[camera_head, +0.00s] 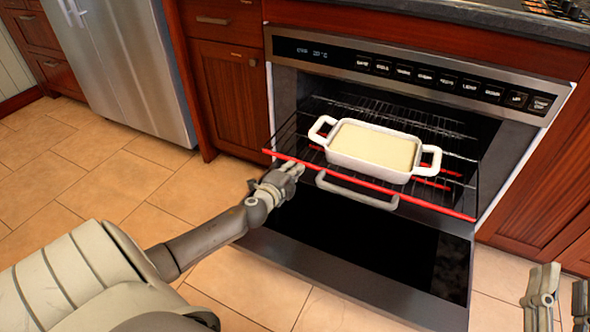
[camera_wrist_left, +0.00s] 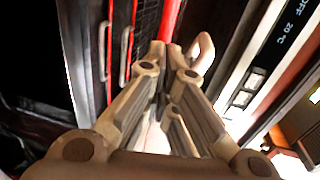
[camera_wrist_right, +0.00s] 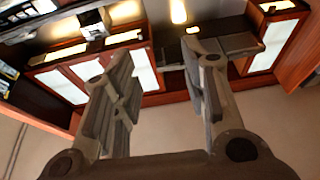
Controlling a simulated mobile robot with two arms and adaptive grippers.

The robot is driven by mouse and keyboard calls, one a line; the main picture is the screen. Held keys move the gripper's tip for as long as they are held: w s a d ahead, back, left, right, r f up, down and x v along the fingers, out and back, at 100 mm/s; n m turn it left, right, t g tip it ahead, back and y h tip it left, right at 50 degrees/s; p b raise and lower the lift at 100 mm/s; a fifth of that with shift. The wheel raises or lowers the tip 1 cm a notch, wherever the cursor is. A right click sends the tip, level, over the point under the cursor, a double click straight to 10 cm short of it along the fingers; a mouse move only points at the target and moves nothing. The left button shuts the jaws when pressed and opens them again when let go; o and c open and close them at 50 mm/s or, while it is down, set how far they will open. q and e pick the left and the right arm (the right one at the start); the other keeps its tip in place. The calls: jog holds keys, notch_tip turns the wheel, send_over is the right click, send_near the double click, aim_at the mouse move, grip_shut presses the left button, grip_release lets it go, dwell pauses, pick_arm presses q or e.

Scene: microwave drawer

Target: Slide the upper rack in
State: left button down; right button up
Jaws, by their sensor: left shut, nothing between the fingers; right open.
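The upper rack (camera_head: 291,127) is a black wire shelf with a red front bar (camera_head: 442,208), pulled out of the oven. A white baking dish (camera_head: 352,166) with two handles and a pale filling sits on it. My left gripper (camera_head: 294,168) is shut and empty at the left part of the red bar. In the left wrist view its fingertips (camera_wrist_left: 169,50) are close to the red bar (camera_wrist_left: 172,20); I cannot tell if they touch it. My right gripper (camera_head: 560,290) is open and empty at the lower right, away from the rack; its fingers also show in the right wrist view (camera_wrist_right: 160,70).
The control panel (camera_head: 400,70) is above. Wooden cabinets (camera_head: 232,95) and a steel fridge (camera_head: 125,65) stand left. Tiled floor (camera_head: 110,170) is clear.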

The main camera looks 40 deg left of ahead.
pick_arm(q)
jog(key=shift+w+a+f, duration=0.1)
jog(key=shift+w, duration=0.4)
pick_arm(e)
jog(key=shift+s+r+t, duration=0.25)
jog(key=shift+r+t, duration=0.25)
jog(key=shift+r, duration=0.2)
